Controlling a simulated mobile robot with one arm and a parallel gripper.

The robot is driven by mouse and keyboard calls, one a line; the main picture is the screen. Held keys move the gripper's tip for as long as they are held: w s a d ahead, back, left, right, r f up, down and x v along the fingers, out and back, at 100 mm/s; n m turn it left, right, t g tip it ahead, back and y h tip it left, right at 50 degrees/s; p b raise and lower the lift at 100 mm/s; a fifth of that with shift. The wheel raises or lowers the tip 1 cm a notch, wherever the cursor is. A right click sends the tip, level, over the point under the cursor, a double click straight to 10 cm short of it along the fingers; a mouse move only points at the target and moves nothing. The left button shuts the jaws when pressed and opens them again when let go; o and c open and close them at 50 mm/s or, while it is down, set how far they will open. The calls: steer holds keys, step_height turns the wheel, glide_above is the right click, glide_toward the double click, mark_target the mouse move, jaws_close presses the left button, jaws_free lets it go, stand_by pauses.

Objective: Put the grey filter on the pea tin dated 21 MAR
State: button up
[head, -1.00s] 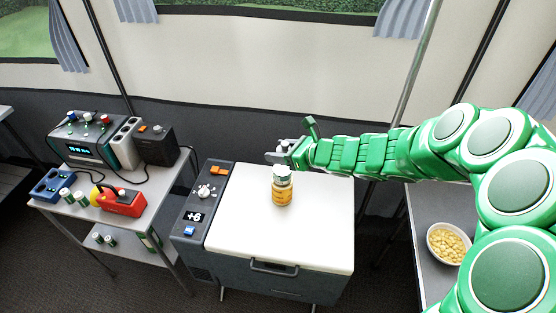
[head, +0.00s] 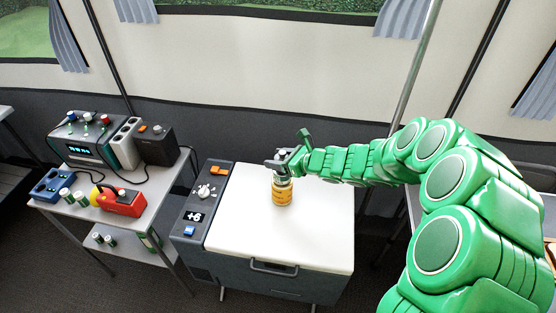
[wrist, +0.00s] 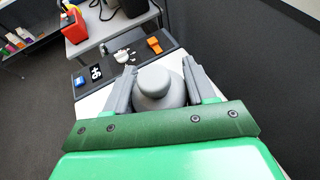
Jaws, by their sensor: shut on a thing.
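A jar (head: 283,194) with an orange-yellow label stands upright on the white lid of a cool box. My gripper (head: 281,170) is at its top and hides most of the upper part. In the wrist view my gripper (wrist: 160,88) is shut on a grey rounded piece (wrist: 155,82) with a narrower cap above a wider shoulder. It looks like the jar's top; I cannot tell whether it is the grey filter. Small green-and-white tins (head: 67,196) stand on the left table, and others (head: 109,241) on its lower shelf. No date can be read.
The cool box lid (head: 320,215) is otherwise clear. Its control panel (head: 199,200) is on its left, with a +6 display. The left table holds a red device (head: 122,203), a blue tray (head: 50,187) and a teal-fronted machine (head: 85,143). A tent pole (head: 414,70) rises behind.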

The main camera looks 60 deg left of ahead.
steer(key=shift+f, duration=0.3)
steer(key=shift+f, duration=0.1)
steer(key=o, duration=1.1)
steer(key=shift+c, duration=0.2)
steer(key=shift+w+d+r, duration=0.1)
steer(key=shift+d+r, duration=0.05)
steer(key=shift+r, duration=0.05)
steer(key=v, duration=1.1)
steer(key=shift+d, duration=0.25)
steer(key=shift+w+r, duration=0.1)
steer(key=shift+r, duration=0.05)
